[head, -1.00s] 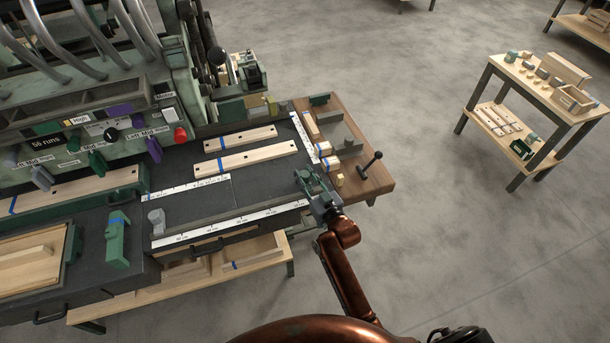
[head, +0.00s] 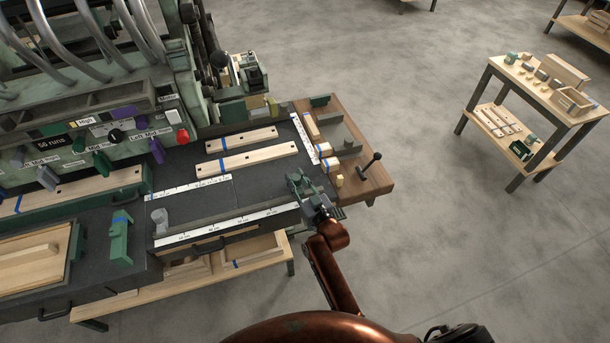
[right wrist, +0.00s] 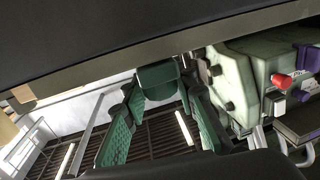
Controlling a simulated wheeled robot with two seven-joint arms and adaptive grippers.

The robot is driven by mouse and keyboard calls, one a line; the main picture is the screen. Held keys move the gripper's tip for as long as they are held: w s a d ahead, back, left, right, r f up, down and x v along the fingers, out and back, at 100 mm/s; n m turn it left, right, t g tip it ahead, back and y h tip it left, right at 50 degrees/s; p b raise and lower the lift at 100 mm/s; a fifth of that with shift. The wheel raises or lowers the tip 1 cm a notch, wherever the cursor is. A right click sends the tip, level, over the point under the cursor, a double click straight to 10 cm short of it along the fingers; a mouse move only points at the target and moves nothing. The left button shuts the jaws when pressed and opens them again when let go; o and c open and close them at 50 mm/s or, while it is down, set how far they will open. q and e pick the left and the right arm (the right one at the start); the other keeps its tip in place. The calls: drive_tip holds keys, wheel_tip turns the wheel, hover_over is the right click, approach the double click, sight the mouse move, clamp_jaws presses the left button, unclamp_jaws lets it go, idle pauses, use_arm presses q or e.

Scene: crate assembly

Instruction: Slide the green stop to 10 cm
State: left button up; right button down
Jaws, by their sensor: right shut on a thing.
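The green stop (head: 297,181) sits at the right end of the front rail (head: 225,217), beside a white scale strip. My right gripper (head: 308,194) is on it from the front right, and its jaws partly cover it in the head view. In the right wrist view the green stop (right wrist: 158,80) lies between the two green fingers (right wrist: 160,112), under the grey rail edge. The gripper is shut on the stop. The scale figures are too small to read surely. My left gripper is not in view.
Wooden slats (head: 260,158) lie on the dark bench top behind the rail. A grey post (head: 160,219) stands at the rail's left end, with a green clamp (head: 119,237) farther left. A black-knobbed lever (head: 372,165) stands to the right. The rail between looks clear.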

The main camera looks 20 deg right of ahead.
drive_tip(key=c, duration=1.5)
unclamp_jaws()
drive_tip(key=shift+d, duration=0.15)
drive_tip(key=s, duration=0.4)
drive_tip(key=s+d, duration=0.1)
drive_tip(key=s, duration=0.3)
drive_tip(key=s+d, duration=0.1)
drive_tip(key=s, duration=0.3)
